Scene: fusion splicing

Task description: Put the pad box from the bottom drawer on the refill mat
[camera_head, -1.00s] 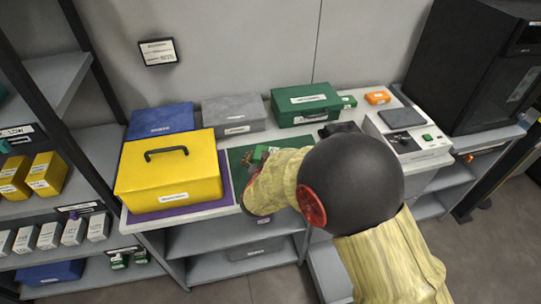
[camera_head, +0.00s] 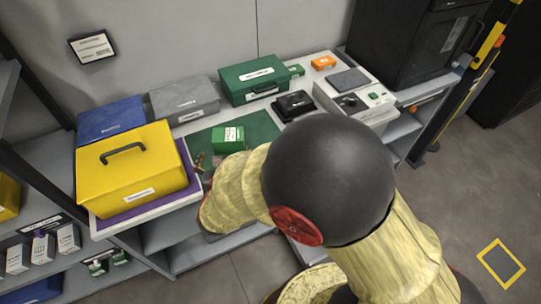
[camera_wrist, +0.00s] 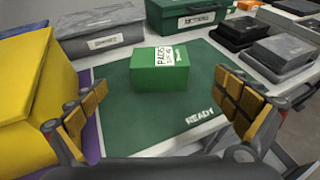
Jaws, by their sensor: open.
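The pad box is a small green box (camera_wrist: 160,88) with a white "PADS" label. It stands upright on the green refill mat (camera_wrist: 125,130), which is marked "READY". In the head view the pad box (camera_head: 228,139) sits on the left part of the mat (camera_head: 262,127). My gripper (camera_wrist: 160,122) is open and empty, its two yellow-padded fingers on either side of and short of the box, not touching it. In the head view my arm hides most of the gripper. The bottom drawer cannot be made out.
A yellow case (camera_head: 135,170) on a purple mat stands left of the mat. Blue (camera_head: 110,123), grey (camera_head: 185,98) and green (camera_head: 253,78) cases line the back. A black device (camera_head: 294,104) and a grey machine (camera_head: 352,92) stand to the right. Shelves stand at far left.

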